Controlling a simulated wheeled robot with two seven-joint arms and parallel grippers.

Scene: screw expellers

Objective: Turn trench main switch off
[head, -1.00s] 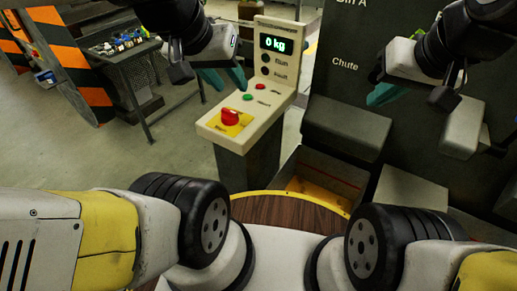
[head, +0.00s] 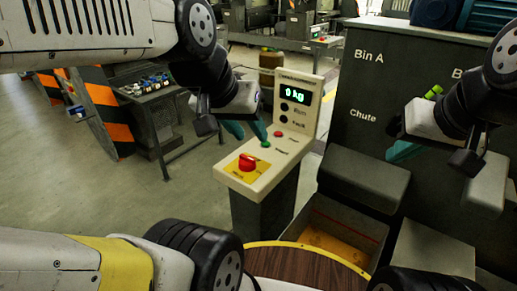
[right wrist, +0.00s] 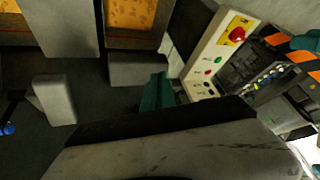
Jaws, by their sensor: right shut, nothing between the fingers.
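The control panel (head: 262,181) stands on a dark pedestal in the middle of the head view. A red switch knob (head: 247,162) sits on its yellow plate; it also shows in the right wrist view (right wrist: 237,34). My left gripper (head: 246,129) hangs behind the knob in the picture, near the panel's left edge, with its teal fingers apart and nothing visible between them. No contact with the knob shows. My right gripper (head: 403,150) is shut and empty in front of the dark machine, right of the panel; its teal fingers show in the right wrist view (right wrist: 157,92).
A green button (head: 265,144), a red button (head: 278,134) and a lit kg display (head: 293,95) are on the panel. The dark machine (head: 366,125) marked Bin A and Chute stands right. A parts table (head: 150,103) stands left. A round wooden top (head: 300,268) is in front.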

